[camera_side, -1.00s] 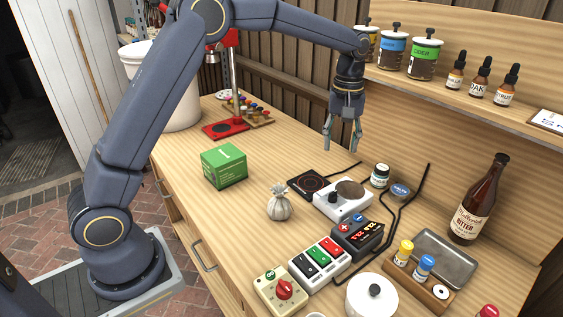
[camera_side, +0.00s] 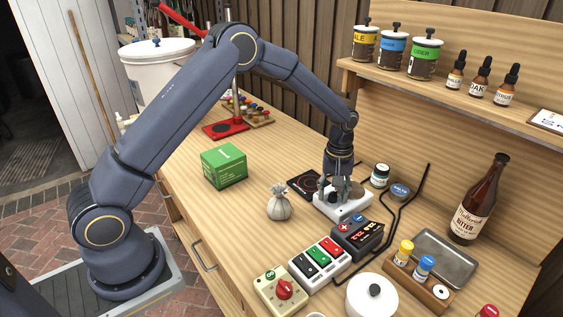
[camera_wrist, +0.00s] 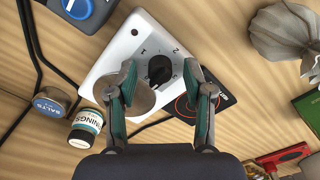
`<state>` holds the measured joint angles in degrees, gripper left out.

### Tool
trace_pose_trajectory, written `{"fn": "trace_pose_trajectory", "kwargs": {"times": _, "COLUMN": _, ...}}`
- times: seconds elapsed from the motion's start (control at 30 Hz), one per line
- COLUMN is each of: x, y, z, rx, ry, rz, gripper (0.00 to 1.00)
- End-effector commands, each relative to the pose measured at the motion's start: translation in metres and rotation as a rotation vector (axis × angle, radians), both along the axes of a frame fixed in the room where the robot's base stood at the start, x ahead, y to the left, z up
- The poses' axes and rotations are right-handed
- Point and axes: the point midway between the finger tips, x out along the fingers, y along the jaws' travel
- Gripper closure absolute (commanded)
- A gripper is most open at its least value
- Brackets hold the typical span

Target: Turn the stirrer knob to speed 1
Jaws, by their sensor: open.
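The stirrer (camera_side: 353,208) is a white box with a round grey-brown plate and a black knob on top. In the wrist view the stirrer (camera_wrist: 118,50) lies below my gripper. Its black knob (camera_wrist: 160,70) shows between my two fingers, with printed speed marks around it. I cannot read clearly which mark the knob points at. My gripper (camera_wrist: 159,66) is open, one finger on each side of the knob, with gaps showing. The left finger partly covers the round plate (camera_wrist: 142,102). In the side view my gripper (camera_side: 338,188) is low over the stirrer and hides most of the knob.
A black hot pad (camera_side: 303,184) lies close behind the stirrer, and a black red-digit display (camera_side: 358,238) in front. A grey sack (camera_side: 279,204), a label jar (camera_side: 380,175) and a blue-lidded tin (camera_side: 400,191) stand near. Black cables run along the right.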

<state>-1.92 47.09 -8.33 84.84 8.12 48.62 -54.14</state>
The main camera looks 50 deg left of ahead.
Motion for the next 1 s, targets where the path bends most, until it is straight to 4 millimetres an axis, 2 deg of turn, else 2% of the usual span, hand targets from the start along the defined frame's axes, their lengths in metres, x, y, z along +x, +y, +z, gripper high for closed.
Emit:
{"fn": "trace_pose_trajectory", "kwargs": {"times": 0.17, "x": -0.0001, "y": 0.0001, "z": 0.0001, "rx": 0.0, "ry": 0.0, "rz": 0.0, "gripper": 0.49}}
{"fn": "trace_pose_trajectory", "kwargs": {"times": 0.63, "x": -0.0001, "y": 0.0, "z": 0.0005, "rx": 0.0, "ry": 0.0, "rz": 0.0, "gripper": 0.98}}
{"fn": "trace_pose_trajectory", "kwargs": {"times": 1.0, "x": -0.0001, "y": 0.0001, "z": 0.0007, "rx": 0.0, "ry": 0.0, "rz": -0.028, "gripper": 1.0}}
